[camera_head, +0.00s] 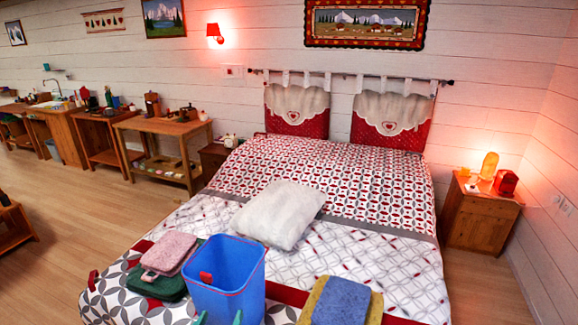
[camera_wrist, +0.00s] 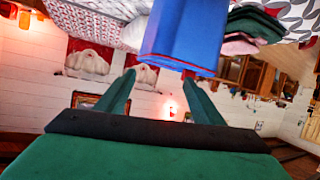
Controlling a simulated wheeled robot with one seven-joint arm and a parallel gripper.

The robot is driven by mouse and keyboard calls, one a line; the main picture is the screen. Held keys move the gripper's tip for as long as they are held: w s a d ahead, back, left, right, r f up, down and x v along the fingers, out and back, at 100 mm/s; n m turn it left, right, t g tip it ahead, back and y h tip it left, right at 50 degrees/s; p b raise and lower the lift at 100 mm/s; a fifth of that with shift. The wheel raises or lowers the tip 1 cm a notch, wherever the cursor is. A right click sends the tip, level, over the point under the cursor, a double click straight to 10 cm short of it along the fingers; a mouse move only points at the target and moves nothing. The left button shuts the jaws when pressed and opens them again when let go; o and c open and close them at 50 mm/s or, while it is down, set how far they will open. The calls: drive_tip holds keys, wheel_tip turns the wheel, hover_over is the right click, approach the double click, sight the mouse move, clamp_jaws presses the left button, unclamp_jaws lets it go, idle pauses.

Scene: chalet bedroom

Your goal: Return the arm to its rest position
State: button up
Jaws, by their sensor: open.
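My gripper (camera_wrist: 159,76) shows in the wrist view as two dark green fingers spread apart, with nothing between them but the wall behind. In the head view only its fingertips (camera_head: 218,317) show at the bottom edge, in front of the blue bin. The blue bin (camera_head: 226,280) stands upright and open on the near part of the bed. It fills the upper middle of the upside-down wrist view (camera_wrist: 185,38), just past the fingertips. I cannot tell whether a finger touches it. Most of my arm is out of view.
Pink and green folded cloths (camera_head: 169,253) lie left of the bin, and blue and yellow ones (camera_head: 341,301) lie right of it. A white pillow (camera_head: 279,213) lies behind on the bed (camera_head: 355,190). A nightstand (camera_head: 478,222) stands at right. Floor (camera_head: 75,250) is clear at left.

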drive_tip(key=s+d+f+n+y, duration=0.2)
drive_tip(key=s+d+f+n, duration=0.1)
drive_tip(key=s+d+f, duration=0.9)
drive_tip(key=s+d+m+h, duration=0.1)
drive_tip(key=s+d+m, duration=0.1)
drive_tip(key=s, duration=0.9)
drive_tip(key=s+d+m+t, duration=0.1)
drive_tip(key=s+d+m, duration=0.1)
drive_tip(key=s, duration=0.9)
drive_tip(key=shift+s+d+r+h, duration=0.2)
drive_tip(key=shift+s+d+h, duration=0.15)
drive_tip(key=shift+d+h, duration=0.1)
drive_tip(key=shift+a, duration=0.2)
